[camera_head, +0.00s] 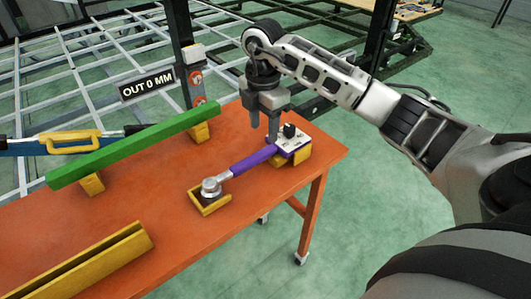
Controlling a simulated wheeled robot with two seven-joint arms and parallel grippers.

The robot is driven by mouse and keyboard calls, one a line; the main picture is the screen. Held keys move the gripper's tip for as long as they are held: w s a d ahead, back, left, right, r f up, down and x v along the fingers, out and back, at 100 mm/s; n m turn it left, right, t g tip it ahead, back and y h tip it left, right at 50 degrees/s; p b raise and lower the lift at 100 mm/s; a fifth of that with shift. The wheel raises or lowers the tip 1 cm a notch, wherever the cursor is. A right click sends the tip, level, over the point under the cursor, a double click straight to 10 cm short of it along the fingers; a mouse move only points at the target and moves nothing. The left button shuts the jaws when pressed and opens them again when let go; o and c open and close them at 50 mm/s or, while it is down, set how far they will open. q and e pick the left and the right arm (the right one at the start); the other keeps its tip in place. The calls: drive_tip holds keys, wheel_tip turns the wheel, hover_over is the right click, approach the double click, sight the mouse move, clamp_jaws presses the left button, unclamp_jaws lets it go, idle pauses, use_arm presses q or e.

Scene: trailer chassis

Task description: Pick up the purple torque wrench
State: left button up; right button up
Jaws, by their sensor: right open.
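The purple torque wrench (252,161) lies on the orange table, with its silver head in a small yellow holder (210,206) and its handle end on a yellow block (303,154). The handle end carries a white plate with a small black knob. My right gripper (263,138) points down just above and behind the purple handle. It is open, and nothing shows between its fingers. I cannot tell whether a finger touches the wrench. My left gripper is not in view.
A green bar (140,145) rests on yellow supports behind the wrench. A yellow channel (85,264) lies at the front left. The orange table (160,205) has bare room left of the wrench. A post with an "OUT 0 MM" sign (146,85) stands behind.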

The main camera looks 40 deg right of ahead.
sight(262, 151)
drive_tip(key=f, duration=0.6)
drive_tip(key=f+p, duration=0.1)
drive_tip(key=f, duration=0.2)
drive_tip(key=shift+a+f, duration=0.15)
drive_tip(key=shift+a, duration=0.1)
drive_tip(key=c, duration=1)
clamp_jaws()
